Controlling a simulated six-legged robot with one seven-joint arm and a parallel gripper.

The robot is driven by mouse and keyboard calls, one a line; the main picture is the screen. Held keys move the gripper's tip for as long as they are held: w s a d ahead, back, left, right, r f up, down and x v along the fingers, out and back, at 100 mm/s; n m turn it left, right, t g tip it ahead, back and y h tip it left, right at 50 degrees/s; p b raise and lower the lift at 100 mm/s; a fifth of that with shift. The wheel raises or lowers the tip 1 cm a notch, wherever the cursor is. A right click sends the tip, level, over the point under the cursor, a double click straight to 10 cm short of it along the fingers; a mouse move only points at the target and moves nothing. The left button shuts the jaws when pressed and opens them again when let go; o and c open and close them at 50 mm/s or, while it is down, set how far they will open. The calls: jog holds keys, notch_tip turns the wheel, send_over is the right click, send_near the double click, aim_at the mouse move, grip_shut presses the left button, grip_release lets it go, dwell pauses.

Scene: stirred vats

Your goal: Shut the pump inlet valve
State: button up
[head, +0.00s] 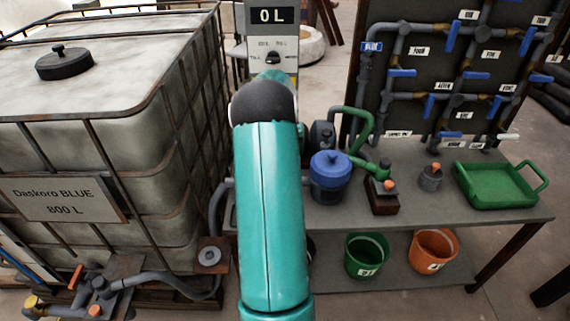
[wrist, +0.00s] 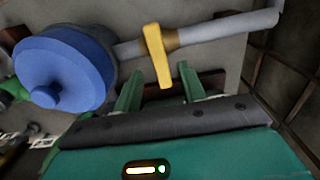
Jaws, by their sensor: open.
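In the wrist view, a yellow lever handle (wrist: 156,55) sits on a grey pipe (wrist: 215,32) that runs into a blue lidded pot (wrist: 62,70). I take it for the pump inlet valve. The lever lies crosswise to the pipe in this view. My gripper (wrist: 159,72) is open, its two green fingers on either side of the lever's lower end, with gaps and no clear contact. In the head view, the blue pot (head: 330,177) stands on the grey bench. My own arm hides the gripper and the yellow lever there.
A caged tank (head: 75,145) stands left of my arm, with low pipework and an orange-handled valve (head: 76,276) in front. A green tray (head: 497,186) sits on the bench (head: 420,215). Green (head: 366,256) and orange (head: 433,252) buckets stand below. A pipe board (head: 450,80) rises behind.

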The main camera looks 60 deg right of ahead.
notch_tip(320, 180, up, 6)
dwell(0.7)
